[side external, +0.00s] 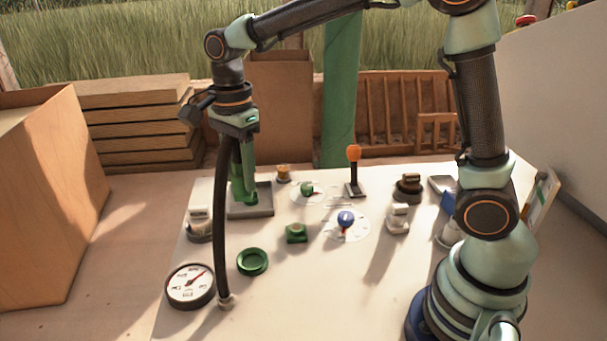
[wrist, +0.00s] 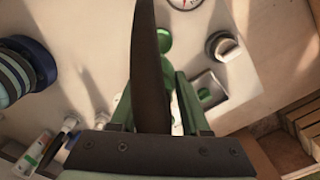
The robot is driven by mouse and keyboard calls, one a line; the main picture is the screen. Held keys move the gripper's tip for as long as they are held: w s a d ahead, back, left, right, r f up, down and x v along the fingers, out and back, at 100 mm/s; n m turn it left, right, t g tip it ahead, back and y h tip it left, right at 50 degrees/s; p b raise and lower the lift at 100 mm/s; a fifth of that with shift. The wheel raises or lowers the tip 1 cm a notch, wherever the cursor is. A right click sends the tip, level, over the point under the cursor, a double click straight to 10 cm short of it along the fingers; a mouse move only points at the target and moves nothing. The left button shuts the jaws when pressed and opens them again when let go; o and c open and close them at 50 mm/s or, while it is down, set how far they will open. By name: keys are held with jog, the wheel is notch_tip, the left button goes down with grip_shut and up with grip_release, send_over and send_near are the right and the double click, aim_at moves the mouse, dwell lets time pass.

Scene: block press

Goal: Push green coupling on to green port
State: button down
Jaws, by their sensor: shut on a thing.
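My gripper (side external: 243,198) points down over the grey tray (side external: 262,211), its green fingers close above or at it; the side external view does not show the gap. It is shut on the green coupling, which blends with the fingers and is mostly hidden. The black hose (side external: 222,220) runs from the gripper to a fitting on the table. In the wrist view the hose (wrist: 150,75) covers much of the space between the fingers. A green ring-shaped part (side external: 252,262), possibly the green port, lies on the table.
The gauge (side external: 190,285) lies left of the hose. A white-topped knob (side external: 199,222) stands left of the tray. A green block (side external: 296,232), a blue knob (side external: 346,218) and an orange-tipped lever (side external: 354,165) stand to the right. The table's front middle is clear.

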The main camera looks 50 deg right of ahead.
jog(key=shift+r, duration=0.55)
jog(key=shift+d, duration=0.3)
jog(key=shift+s+d+f, duration=0.35)
jog(key=shift+d+f, duration=1.65)
jog(key=shift+f, duration=0.55)
jog(key=shift+s+d+f, duration=0.3)
jog(key=shift+d+f, duration=1.75)
jog(key=shift+f, duration=0.5)
jog(key=shift+s+d+f, duration=0.35)
jog(key=shift+d+f, duration=1.65)
jog(key=shift+f, duration=0.55)
jog(key=shift+f, duration=0.75)
jog(key=shift+c, duration=1.5)
grip_release()
